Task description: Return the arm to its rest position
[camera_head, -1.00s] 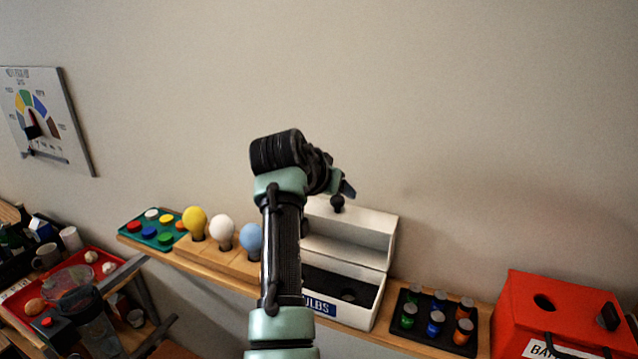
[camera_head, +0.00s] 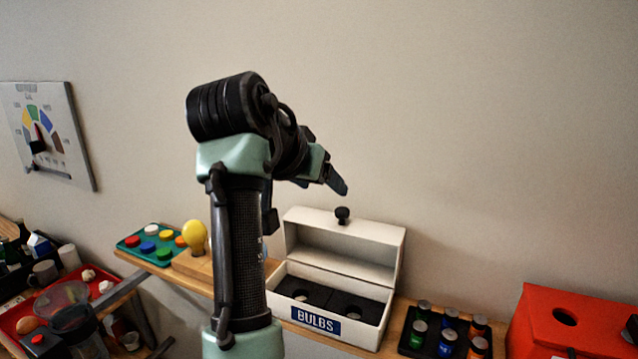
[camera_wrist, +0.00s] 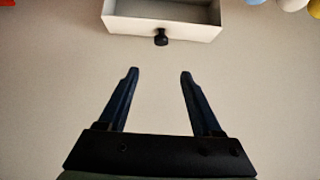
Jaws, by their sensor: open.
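My gripper (camera_head: 335,182) is raised above the shelf, in front of the wall. In the wrist view my gripper (camera_wrist: 158,72) has its two fingers spread apart with nothing between them. The white bulbs box (camera_head: 388,252) stands below it on the shelf, its lid raised with a black knob on top. Its black insert shows two round holes. In the wrist view the box's lid (camera_wrist: 135,27) and knob lie beyond the fingertips, apart from them. My arm hides part of the shelf left of the box.
A yellow bulb (camera_head: 195,237) stands in a wooden holder beside a green button board (camera_head: 133,246). A black tray of batteries (camera_head: 408,338) and a red box (camera_head: 590,335) are to the right. A dial board (camera_head: 75,150) hangs at left. The wall area above the shelf is clear.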

